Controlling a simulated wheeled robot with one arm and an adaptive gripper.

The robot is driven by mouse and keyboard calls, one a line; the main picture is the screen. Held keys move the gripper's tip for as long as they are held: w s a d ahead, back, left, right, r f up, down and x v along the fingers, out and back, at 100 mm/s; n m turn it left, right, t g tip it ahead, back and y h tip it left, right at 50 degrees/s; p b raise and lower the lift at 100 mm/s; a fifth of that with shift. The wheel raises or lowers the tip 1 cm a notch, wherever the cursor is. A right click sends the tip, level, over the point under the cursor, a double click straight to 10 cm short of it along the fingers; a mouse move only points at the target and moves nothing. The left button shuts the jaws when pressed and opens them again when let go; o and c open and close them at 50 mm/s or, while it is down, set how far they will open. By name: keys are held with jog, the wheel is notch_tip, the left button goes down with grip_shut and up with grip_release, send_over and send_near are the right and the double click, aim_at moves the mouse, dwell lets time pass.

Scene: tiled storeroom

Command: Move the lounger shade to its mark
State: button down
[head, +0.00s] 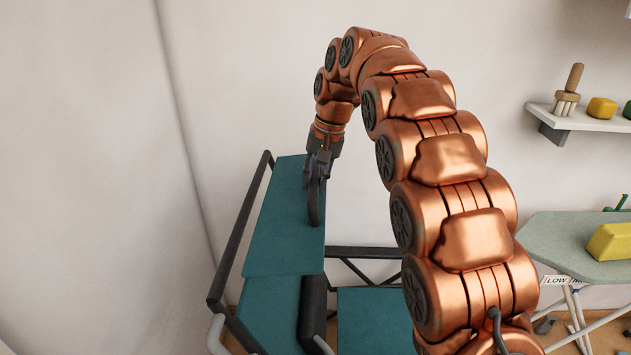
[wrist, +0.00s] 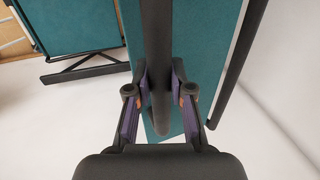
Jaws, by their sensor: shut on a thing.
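The lounger shade appears to be the upper teal panel (head: 275,225), tilted near the wall, with a dark bar at its right edge. It also shows in the wrist view (wrist: 205,55). My gripper (head: 319,170) reaches down to that edge. In the wrist view my gripper (wrist: 158,92) has one finger on each side of the dark bar (wrist: 158,40) and is shut on it. The teal lounger sections lie below, one at lower left (head: 262,315) and one at lower right (head: 372,325). I cannot make out a mark for the shade.
An ironing board (head: 565,240) with a yellow block (head: 610,242) stands at right, with a LOW label (head: 556,281) beside its legs. A wall shelf (head: 575,120) holds small items. The wall is close behind and left of the shade. My arm hides much of the middle.

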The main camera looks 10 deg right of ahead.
jog(key=shift+a, duration=0.1)
jog(key=c, duration=1)
grip_release()
jog(key=shift+f, duration=0.1)
